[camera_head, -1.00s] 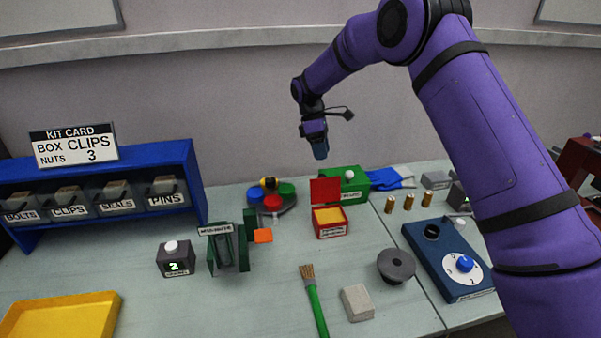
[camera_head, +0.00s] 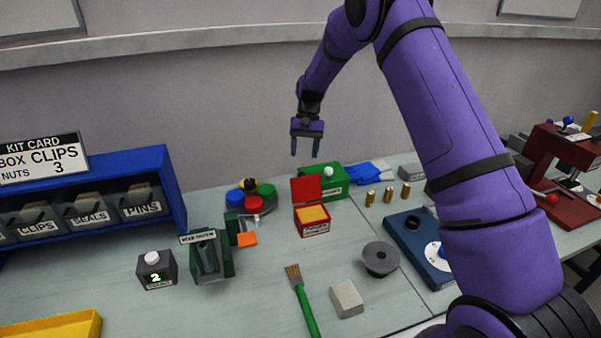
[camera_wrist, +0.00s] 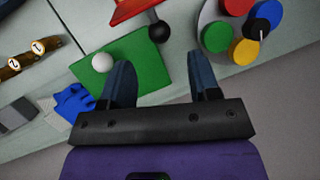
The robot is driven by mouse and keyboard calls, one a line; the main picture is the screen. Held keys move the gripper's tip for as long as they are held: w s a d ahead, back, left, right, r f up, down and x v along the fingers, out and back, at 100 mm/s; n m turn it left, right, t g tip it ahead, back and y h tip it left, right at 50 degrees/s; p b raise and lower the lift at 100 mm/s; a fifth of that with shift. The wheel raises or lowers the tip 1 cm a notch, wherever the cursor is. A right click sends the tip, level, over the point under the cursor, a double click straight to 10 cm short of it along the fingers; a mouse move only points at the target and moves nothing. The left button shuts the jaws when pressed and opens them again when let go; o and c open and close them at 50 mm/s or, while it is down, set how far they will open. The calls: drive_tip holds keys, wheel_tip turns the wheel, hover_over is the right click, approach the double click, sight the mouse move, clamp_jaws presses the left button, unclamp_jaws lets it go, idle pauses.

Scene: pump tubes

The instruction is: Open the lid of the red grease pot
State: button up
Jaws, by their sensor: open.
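The red grease pot (camera_head: 313,229) stands on the bench in the head view, with yellow grease (camera_head: 314,214) showing inside. Its red lid (camera_head: 305,188) stands upright at the back of the pot, hinged open. In the wrist view a red part (camera_wrist: 130,9) with a black ball knob (camera_wrist: 159,31) shows at the top edge, probably the lid. My gripper (camera_head: 307,150) is open and empty, above and behind the pot, pointing down.
The green box (camera_head: 326,184) with a white knob stands right behind the pot. A cluster of coloured caps (camera_head: 250,192) is at the left. Brass cylinders (camera_head: 388,195) stand at the right.

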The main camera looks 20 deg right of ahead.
sight(304, 186)
drive_tip(key=x, duration=0.7)
drive_tip(key=shift+c, duration=0.2)
drive_tip(key=shift+r, duration=0.1)
clamp_jaws()
